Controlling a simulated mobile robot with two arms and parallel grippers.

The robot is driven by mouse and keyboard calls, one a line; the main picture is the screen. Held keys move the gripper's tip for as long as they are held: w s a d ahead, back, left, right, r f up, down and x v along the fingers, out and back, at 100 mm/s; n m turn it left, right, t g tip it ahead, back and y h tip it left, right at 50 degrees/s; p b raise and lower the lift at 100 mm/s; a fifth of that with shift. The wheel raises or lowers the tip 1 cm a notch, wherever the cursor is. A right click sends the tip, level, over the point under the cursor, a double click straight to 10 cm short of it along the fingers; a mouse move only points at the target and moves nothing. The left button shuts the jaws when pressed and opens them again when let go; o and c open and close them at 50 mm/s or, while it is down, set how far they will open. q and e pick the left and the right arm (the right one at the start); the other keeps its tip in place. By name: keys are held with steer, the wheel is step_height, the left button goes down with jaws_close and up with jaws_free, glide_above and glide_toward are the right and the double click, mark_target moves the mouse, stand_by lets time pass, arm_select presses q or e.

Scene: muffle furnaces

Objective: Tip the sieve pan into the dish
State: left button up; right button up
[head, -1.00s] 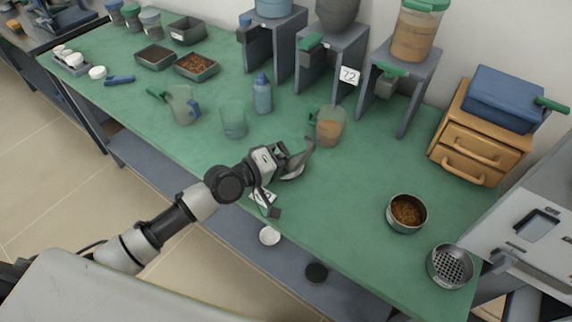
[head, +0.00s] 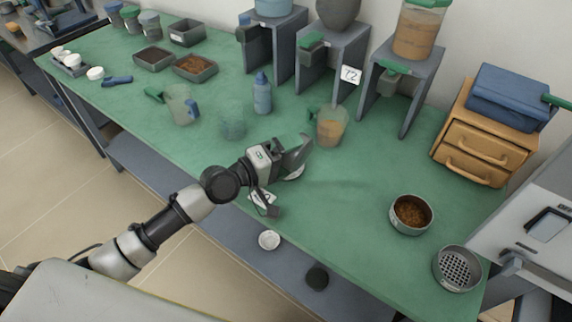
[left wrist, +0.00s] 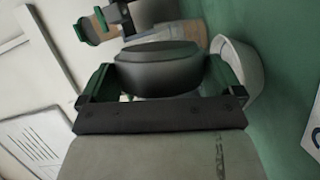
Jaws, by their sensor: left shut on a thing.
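My left gripper (head: 290,146) is shut on a dark grey round pan (left wrist: 160,70), apparently the sieve pan. In the left wrist view the pan sits between the green fingers (left wrist: 158,88). In the head view the pan (head: 299,152) looks tilted, and its contents are hidden. A white dish (head: 296,173) lies on the green table just below it, mostly covered by the gripper. The dish also shows beside the right finger in the left wrist view (left wrist: 241,70). I cannot tell whether pan and dish touch. My right gripper is out of view.
A jug with tan contents (head: 331,128) stands close behind the gripper. A round pan of brown grains (head: 411,214) and a perforated sieve (head: 457,268) stand at the right. Grey stands (head: 401,88) line the back. The table (head: 345,200) is clear between jug and grain pan.

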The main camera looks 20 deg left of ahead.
arm_select(q)
steer(key=shift+a+f+b, duration=0.1)
steer(key=shift+b, duration=0.4)
steer(key=shift+a+n+h+b, duration=0.15)
steer(key=shift+n+h+b, duration=0.15)
steer(key=shift+n+b, duration=0.35)
steer(key=shift+w, duration=0.1)
steer(key=shift+a+n+t+b, duration=0.25)
steer(key=shift+n+b, duration=0.2)
steer(key=shift+b, duration=0.4)
steer(key=shift+w+n, duration=0.1)
steer(key=shift+n, duration=0.2)
